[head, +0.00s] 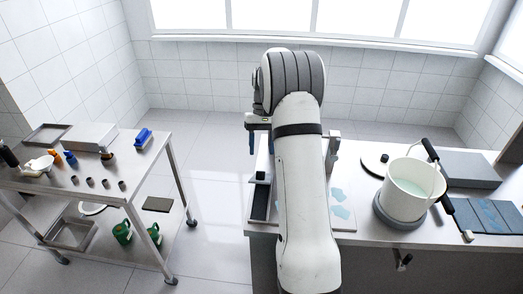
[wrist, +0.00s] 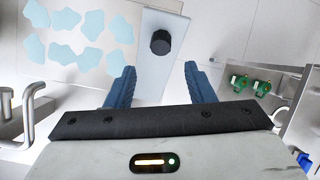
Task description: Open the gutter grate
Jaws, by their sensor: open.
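The gutter grate (wrist: 160,80) shows in the wrist view as a narrow pale plate with a round black knob (wrist: 161,42) near its far end. My gripper (wrist: 160,84) is open above it, with one blue finger on each side of the plate and nothing between them. The knob is beyond the fingertips, not between them. In the head view my arm hides most of this area. A dark narrow strip (head: 261,202) with a small black knob (head: 260,176) shows at the counter's left edge. I cannot tell whether the grate is seated flat.
Pale blue patches (head: 341,212) lie on the counter beside the strip. A white pot (head: 407,190) with bluish liquid stands to the right, with a black-handled bar across it. A steel cart (head: 135,183) with small items stands left, across a floor gap.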

